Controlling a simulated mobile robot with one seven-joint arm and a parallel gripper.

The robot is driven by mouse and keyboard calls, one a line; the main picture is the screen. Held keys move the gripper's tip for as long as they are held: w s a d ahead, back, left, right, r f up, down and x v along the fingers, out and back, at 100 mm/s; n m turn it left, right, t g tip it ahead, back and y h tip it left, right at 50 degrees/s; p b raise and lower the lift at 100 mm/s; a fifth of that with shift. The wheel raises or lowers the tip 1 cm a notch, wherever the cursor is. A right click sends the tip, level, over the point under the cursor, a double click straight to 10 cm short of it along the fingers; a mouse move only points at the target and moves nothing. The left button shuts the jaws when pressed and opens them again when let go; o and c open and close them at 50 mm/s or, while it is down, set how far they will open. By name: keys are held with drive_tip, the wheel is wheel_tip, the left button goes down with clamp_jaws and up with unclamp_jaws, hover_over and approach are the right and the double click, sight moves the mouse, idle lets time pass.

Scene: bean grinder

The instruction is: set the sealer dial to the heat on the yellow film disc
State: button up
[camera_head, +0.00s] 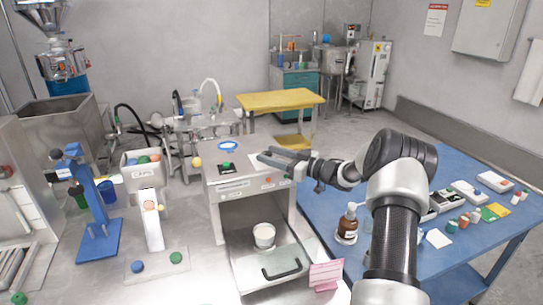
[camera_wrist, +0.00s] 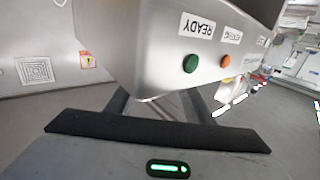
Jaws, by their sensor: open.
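A grey metal machine (camera_head: 245,190) stands at centre in the head view, with a blue ring (camera_head: 228,146) and a small dark square with a green spot (camera_head: 227,168) on its top. I cannot tell whether this is the sealer. Its front carries labels, a green light (camera_wrist: 190,64) marked READY and an orange light (camera_wrist: 224,61), upside down in the wrist view. A dial and a yellow film disc cannot be made out. My gripper (camera_head: 268,157) is open at the machine's upper right edge, its fingers pointing left. Nothing shows between the fingers.
A white cup (camera_head: 264,234) stands on the machine's lower tray (camera_head: 285,255), and a pink card (camera_head: 325,275) is at its right. A brown bottle (camera_head: 347,225) stands on the blue table (camera_head: 447,263). A blue stand (camera_head: 98,220) and a white chute (camera_head: 151,225) are left.

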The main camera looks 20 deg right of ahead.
drive_tip(key=c, duration=1.1)
drive_tip(key=shift+o, duration=0.3)
drive_tip(key=shift+a+h, duration=0.1)
drive_tip(key=shift+h, duration=0.2)
